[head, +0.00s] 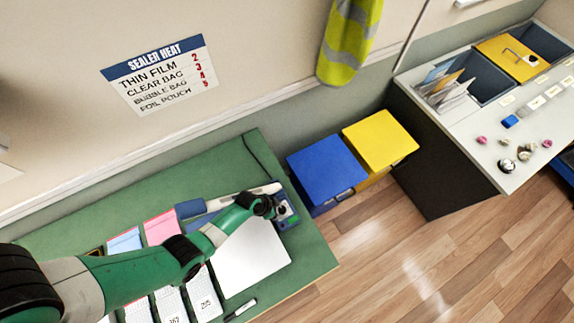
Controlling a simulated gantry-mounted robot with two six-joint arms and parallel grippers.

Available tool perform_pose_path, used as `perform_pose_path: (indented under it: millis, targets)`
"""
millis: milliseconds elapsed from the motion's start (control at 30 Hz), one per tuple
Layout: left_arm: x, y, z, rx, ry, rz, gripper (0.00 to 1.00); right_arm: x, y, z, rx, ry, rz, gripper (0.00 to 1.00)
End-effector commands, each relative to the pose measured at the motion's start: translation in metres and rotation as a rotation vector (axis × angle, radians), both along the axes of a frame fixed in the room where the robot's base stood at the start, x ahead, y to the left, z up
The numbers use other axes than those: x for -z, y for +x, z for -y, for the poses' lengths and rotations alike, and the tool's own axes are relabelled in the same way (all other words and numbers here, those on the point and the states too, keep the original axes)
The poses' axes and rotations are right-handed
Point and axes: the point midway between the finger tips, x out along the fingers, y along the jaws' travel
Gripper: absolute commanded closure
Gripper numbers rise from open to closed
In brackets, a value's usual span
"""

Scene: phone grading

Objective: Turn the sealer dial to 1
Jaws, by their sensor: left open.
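The sealer (289,200) lies on the green bench mat near its right end. It has a blue body and a long pale bar with a blue end at the left. A small green patch shows on its right end. My left gripper (272,207) is at that right end, and my arm crosses in front of part of the sealer. The left gripper is open; no held thing shows. The dial cannot be made out; the gripper may cover it. My right gripper is not in view.
The green mat (313,258) also bears a white sheet (252,262), pink and blue pads, several white cards and a pen (240,309). A wall sign (160,75) lists sealer heat numbers. Blue (324,165) and yellow (381,141) bins stand right of the bench.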

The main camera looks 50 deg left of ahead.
Motion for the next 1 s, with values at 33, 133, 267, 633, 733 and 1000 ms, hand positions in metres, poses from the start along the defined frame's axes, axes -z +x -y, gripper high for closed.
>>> perform_pose_path:
  millis: [33,133,267,633,733,1000]
  targets:
    - [0.0148,0.0011,-0.0006,-0.002,0.0,0.001,0.29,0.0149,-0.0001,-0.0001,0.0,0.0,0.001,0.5]
    - [0.0222,0.0025,-0.0013,-0.005,0.001,0.002,0.29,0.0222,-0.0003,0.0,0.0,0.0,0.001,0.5]
    - [0.0247,0.0032,-0.0016,-0.007,0.001,0.002,0.29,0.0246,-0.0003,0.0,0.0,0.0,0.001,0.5]
    - [0.0233,0.0031,-0.0015,-0.007,0.0,0.001,0.52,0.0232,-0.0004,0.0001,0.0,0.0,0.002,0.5]
    - [0.0233,0.003,-0.0015,-0.007,0.0,0.001,0.7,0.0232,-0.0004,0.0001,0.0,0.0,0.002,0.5]
    - [0.0234,0.0029,-0.0014,-0.007,0.0,0.001,1.0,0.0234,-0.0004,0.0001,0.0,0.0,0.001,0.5]
